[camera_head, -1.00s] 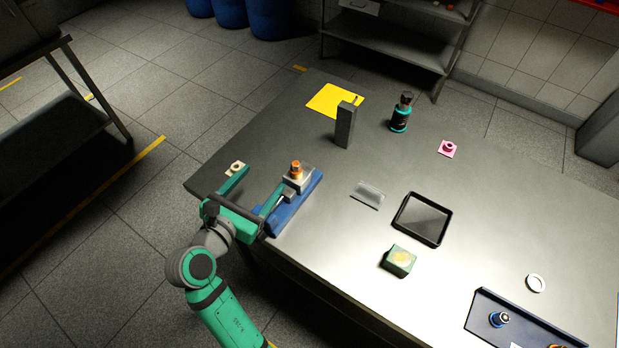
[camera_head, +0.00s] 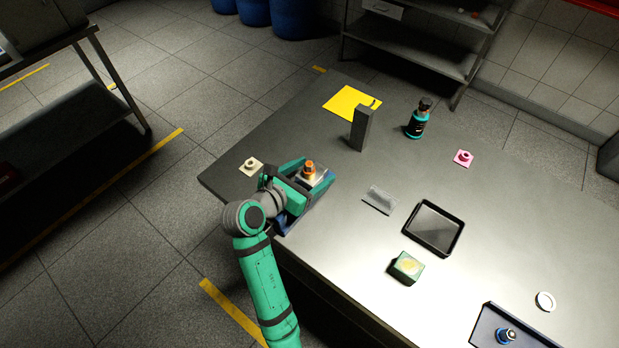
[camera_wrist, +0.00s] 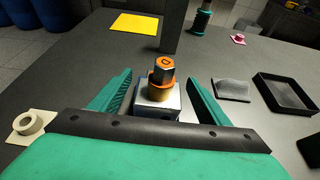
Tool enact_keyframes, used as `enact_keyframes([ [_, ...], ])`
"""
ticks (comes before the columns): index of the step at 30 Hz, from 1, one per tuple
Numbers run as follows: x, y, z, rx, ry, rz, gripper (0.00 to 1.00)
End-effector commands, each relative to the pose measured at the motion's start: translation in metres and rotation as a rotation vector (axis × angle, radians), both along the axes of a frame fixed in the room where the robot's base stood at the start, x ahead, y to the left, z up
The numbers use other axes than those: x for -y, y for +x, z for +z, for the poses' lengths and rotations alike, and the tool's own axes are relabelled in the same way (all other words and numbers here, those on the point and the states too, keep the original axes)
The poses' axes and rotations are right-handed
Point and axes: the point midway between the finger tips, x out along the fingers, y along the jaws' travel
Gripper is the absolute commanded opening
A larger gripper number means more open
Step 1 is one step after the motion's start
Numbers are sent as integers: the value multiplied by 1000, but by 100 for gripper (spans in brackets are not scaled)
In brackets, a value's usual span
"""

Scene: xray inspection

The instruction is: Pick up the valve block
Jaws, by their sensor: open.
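My gripper (camera_head: 311,174) is open, with one green finger on each side of the block. In the wrist view my gripper (camera_wrist: 158,80) shows a gap on both sides of the fitting. The block's lower part is hidden behind the gripper's dark bar.
A cream ring piece (camera_head: 251,166) lies left of my gripper. A dark upright post (camera_head: 362,128) stands behind the block, near a yellow sheet (camera_head: 347,103). A clear piece (camera_head: 380,199), a black tray (camera_head: 407,226) and a green box (camera_head: 407,267) lie to the right.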

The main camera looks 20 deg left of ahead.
Motion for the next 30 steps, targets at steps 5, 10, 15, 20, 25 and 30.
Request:
enact_keyframes([
  [5,7,20,-8,1,-1,-1,70],
  [10,8,24,-10,0,0,1,70],
  [15,8,24,-10,0,1,1,66],
  [20,8,24,-10,0,1,1,27],
  [25,8,24,-9,2,1,1,13],
  [30,8,24,-6,5,1,0,13],
])
